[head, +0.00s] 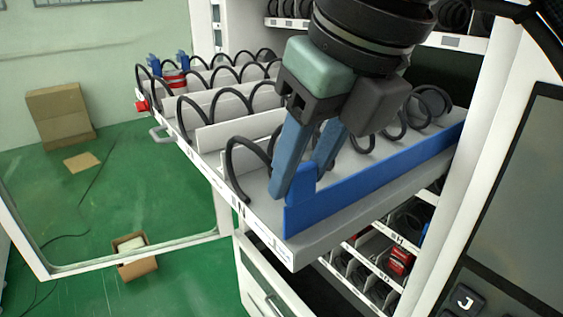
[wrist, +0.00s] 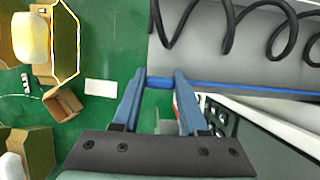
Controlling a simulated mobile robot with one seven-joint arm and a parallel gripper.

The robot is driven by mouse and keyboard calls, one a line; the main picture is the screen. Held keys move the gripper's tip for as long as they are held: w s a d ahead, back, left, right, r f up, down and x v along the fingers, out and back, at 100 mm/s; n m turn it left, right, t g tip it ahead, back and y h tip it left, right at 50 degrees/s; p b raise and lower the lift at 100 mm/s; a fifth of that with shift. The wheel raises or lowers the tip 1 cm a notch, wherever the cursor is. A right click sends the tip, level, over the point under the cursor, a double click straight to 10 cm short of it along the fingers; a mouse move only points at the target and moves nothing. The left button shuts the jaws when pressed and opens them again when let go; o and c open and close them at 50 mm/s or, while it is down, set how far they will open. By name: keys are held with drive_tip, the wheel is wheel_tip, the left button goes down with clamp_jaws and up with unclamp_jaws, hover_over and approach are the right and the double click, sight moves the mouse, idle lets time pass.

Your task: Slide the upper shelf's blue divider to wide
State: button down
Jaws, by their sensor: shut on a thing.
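The blue divider (head: 385,170) is a long low strip along the right side of the pulled-out upper shelf (head: 300,252), with a raised tab at its front end. My gripper (head: 298,184) reaches down at the shelf's front right corner and is shut on that tab. In the wrist view, my gripper (wrist: 159,80) has the blue tab between its fingertips, and the divider (wrist: 235,86) runs off to the right. A black spiral coil (head: 245,165) stands left of the divider. The fingers partly hide the lane beside it.
Several more coils and white dividers (head: 222,136) fill the shelf leftward, with a red can (head: 174,79) at the far left. The white cabinet frame (head: 478,125) stands close on the right. A lower shelf holds red items (head: 400,260).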

drive_tip(key=shift+s+d, duration=0.4)
drive_tip(key=shift+s, duration=0.05)
drive_tip(key=shift+a, duration=0.1)
drive_tip(key=c, duration=0.8)
unclamp_jaws()
drive_tip(key=o, duration=0.4)
drive_tip(key=shift+s, duration=0.1)
drive_tip(key=shift+c, duration=0.2)
drive_tip(key=shift+r, duration=0.1)
drive_tip(key=p+v, duration=0.2)
drive_tip(key=v, duration=0.5)
drive_tip(key=shift+r, duration=0.2)
